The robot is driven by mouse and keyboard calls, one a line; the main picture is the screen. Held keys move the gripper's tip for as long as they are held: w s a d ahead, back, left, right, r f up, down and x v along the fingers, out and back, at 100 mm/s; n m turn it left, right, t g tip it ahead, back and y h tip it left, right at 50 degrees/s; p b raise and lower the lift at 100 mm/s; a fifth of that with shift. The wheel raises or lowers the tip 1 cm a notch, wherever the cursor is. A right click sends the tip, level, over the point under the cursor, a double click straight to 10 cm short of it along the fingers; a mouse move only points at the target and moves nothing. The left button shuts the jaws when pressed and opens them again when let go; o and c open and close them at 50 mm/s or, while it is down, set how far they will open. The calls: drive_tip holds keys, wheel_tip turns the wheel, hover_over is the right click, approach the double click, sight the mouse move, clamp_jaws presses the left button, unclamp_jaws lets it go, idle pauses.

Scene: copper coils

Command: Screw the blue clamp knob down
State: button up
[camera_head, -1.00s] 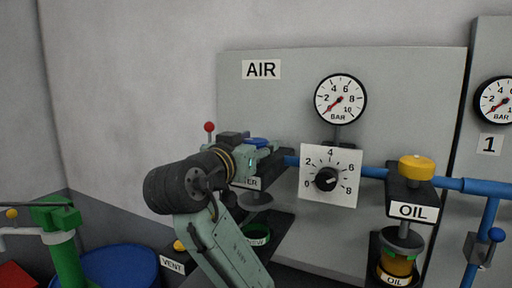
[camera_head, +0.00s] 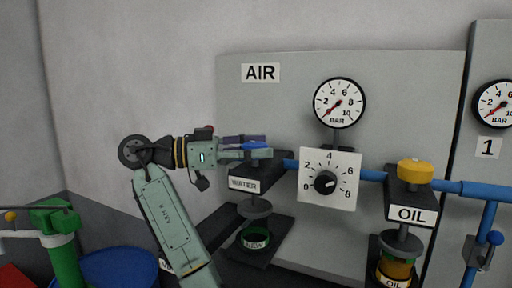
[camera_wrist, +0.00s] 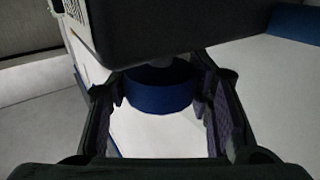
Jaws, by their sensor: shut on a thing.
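The blue clamp knob (camera_head: 254,145) sits at the top of the black WATER unit (camera_head: 244,184), on the left end of the blue pipe. My gripper (camera_head: 262,146) reaches in from the left, about level, with its fingers on either side of the knob. In the wrist view the knob (camera_wrist: 160,97) lies between the two purple-padded fingers (camera_wrist: 160,88), and my gripper is shut on it. The fingers hide part of the knob in the head view. A dark block covers the top of the wrist view and hides what lies above the knob.
A dial plate (camera_head: 329,179) and a BAR gauge (camera_head: 339,103) are to the right. The yellow-topped OIL unit (camera_head: 414,172) stands beyond. Below is a black shelf with a green NEW ring (camera_head: 256,238). A blue drum (camera_head: 117,268) stands lower left.

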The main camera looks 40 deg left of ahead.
drive_tip(key=shift+m+g+h, duration=1.9)
drive_tip(key=shift+g+h, duration=0.1)
drive_tip(key=shift+g, duration=0.4)
drive_tip(key=shift+m+g, duration=0.3)
drive_tip(key=o, duration=1.2)
drive_tip(key=shift+d, duration=0.1)
drive_tip(key=shift+t, duration=0.4)
